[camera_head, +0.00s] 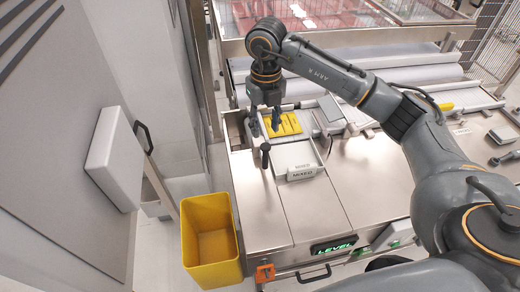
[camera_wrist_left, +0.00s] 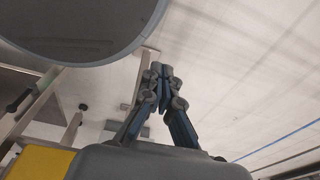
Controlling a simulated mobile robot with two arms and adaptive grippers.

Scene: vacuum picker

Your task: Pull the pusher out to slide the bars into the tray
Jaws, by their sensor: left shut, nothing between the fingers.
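Several yellow bars (camera_head: 287,124) lie side by side at the back of the machine top. A white tray (camera_head: 291,155) sits just in front of them, with a labelled block (camera_head: 303,172) at its front. My right gripper (camera_head: 276,122) points down over the left part of the bars; whether its fingers are shut or touch anything is too small to tell. A black upright handle (camera_head: 265,153) stands left of the tray, apart from that gripper; I cannot tell whether it belongs to the pusher. My left gripper (camera_wrist_left: 162,72) is shut and empty in the left wrist view.
A yellow bin (camera_head: 211,242) stands on the floor left of the machine. The steel machine top (camera_head: 310,220) is clear in front of the tray. A grey cabinet (camera_head: 150,80) stands at the left. My right arm covers much of the right side.

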